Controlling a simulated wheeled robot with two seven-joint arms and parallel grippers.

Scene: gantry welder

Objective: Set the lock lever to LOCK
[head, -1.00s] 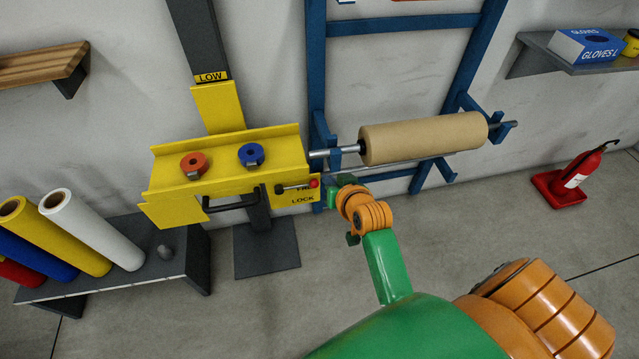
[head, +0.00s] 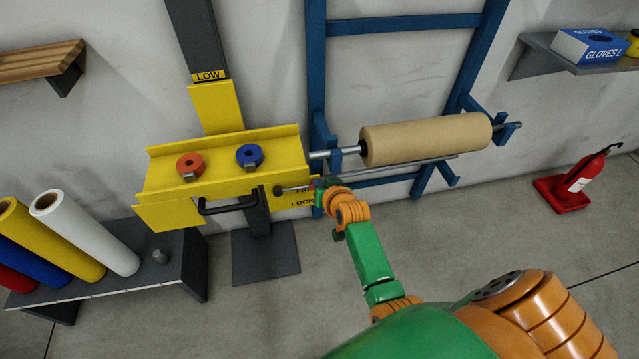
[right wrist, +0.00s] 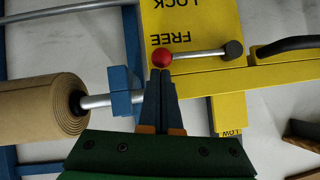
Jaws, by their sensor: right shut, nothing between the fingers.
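The lock lever (head: 290,189) is a short metal rod with a dark pivot and a red ball knob (right wrist: 162,57). It sticks out nearly level from the yellow carriage (head: 230,167). In the right wrist view, which shows the labels upside down, the rod (right wrist: 200,54) lies beside the word FREE, on the side away from LOCK. My right gripper (right wrist: 160,78) is shut and empty, its fingertips right at the knob. I cannot tell whether they touch. In the head view my right gripper (head: 316,190) partly covers the knob and the labels. My left gripper is not in view.
A brown paper roll (head: 425,139) on a blue rack (head: 316,90) is close above my right gripper. A black handle (head: 228,206) is left of the lever. A bench (head: 190,265) with colored rolls stands left, a fire extinguisher (head: 580,178) right.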

